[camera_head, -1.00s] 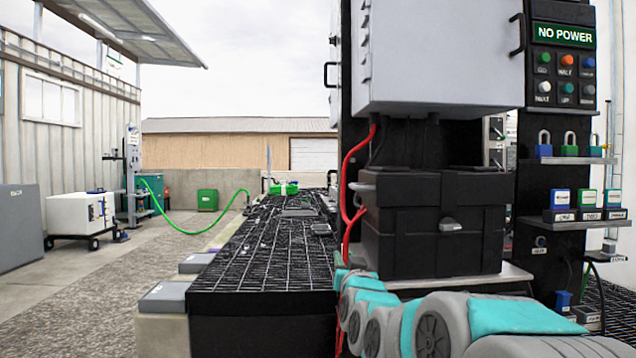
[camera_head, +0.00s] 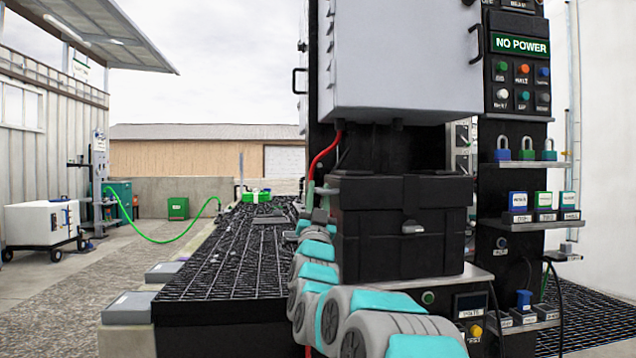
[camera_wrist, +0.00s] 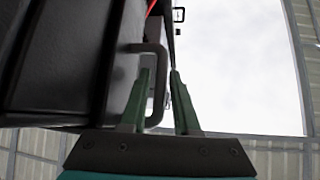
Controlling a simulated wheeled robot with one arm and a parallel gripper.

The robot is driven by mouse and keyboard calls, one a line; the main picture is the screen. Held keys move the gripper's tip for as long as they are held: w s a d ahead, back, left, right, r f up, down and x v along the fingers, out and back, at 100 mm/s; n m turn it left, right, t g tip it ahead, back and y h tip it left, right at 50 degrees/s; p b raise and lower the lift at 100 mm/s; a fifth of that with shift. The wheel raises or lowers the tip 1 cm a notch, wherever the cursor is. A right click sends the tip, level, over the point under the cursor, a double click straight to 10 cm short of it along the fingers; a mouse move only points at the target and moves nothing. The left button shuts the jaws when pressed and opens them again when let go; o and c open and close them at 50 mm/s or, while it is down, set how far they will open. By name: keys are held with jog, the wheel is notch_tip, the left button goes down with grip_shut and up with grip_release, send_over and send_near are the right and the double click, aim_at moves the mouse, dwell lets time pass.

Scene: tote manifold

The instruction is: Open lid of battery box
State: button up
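The battery box (camera_head: 400,240) is a black case on a shelf under a grey cabinet. Its lid (camera_head: 400,188) lies shut on top, with a light latch (camera_head: 411,227) on the front. A grey U-shaped handle (camera_wrist: 158,90) sticks out from the box's side in the wrist view, where the black box wall (camera_wrist: 70,60) fills the left. My gripper (camera_wrist: 162,76) has two green fingers, one on each side of the handle bar in the picture, with gaps showing. It is open. In the head view it is at the box's left side, too small to judge.
The grey cabinet (camera_head: 400,60) hangs close above the box. A red cable (camera_head: 325,155) runs down beside the box's left. A panel reading NO POWER (camera_head: 520,45) and shelves with padlocks (camera_head: 526,150) stand right. A dark grating platform (camera_head: 225,260) lies left.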

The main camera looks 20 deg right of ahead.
jog(key=shift+x, duration=1.75)
jog(key=shift+c, duration=0.2)
grip_shut()
jog(key=shift+r, duration=0.1)
